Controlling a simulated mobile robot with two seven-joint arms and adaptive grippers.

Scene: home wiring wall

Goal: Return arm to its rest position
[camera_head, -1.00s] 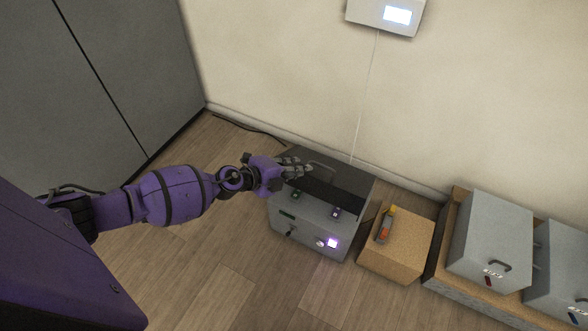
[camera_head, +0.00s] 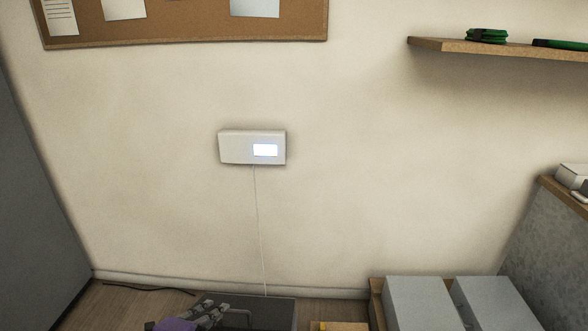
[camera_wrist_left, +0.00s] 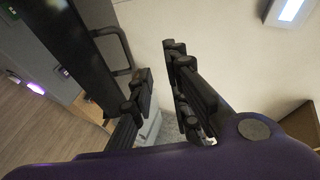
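My left gripper (camera_head: 212,310) shows at the bottom edge of the head view, at the top of a grey box with a dark top (camera_head: 270,311). In the left wrist view its two black fingers (camera_wrist_left: 158,75) stand apart with nothing between them. The box's dark handle (camera_wrist_left: 122,45) is beside the left-hand finger, and I cannot tell whether they touch. Most of my left arm is below the head view. My right gripper is not in view.
A white wall unit with a lit screen (camera_head: 252,147) hangs above, a thin cord running down from it. Grey boxes (camera_head: 420,303) stand at the lower right. A shelf (camera_head: 490,49) and a cork board (camera_head: 190,25) are higher up. The wall between is clear.

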